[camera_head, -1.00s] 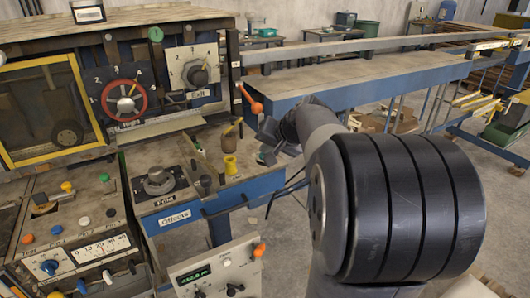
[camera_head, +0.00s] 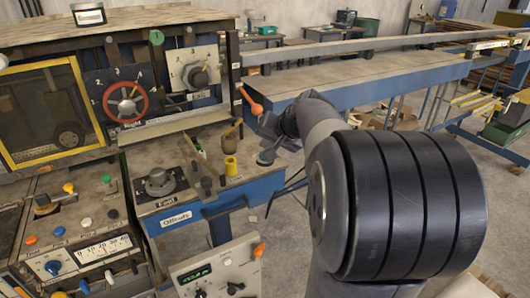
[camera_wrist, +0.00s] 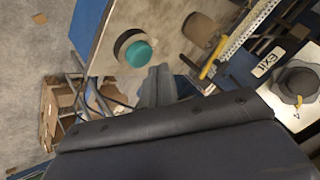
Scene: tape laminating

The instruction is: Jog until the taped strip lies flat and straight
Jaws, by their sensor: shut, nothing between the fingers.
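A pale strip (camera_head: 175,127) lies along the machine's front opening, below the red handwheel (camera_head: 126,102). It looks straight; its flatness and any tape on it are too small to tell. My gripper (camera_head: 266,142) is over the right end of the worktop, right of the yellow cup (camera_head: 231,166). In the wrist view its closed fingers (camera_wrist: 160,84) are empty and point toward a teal round button (camera_wrist: 138,54). The tips look close to the button; I cannot tell whether they touch. A pale dotted strip (camera_wrist: 243,34) runs beside a yellow-handled part (camera_wrist: 207,68).
The Exit dial (camera_head: 195,74) and an orange-tipped lever (camera_head: 252,102) are left of my arm. The Feed knob (camera_head: 159,182) is on the worktop above the Offcuts label (camera_head: 176,219). A long blue bench (camera_head: 350,82) extends right. A brown cylinder (camera_wrist: 199,32) stands near the button.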

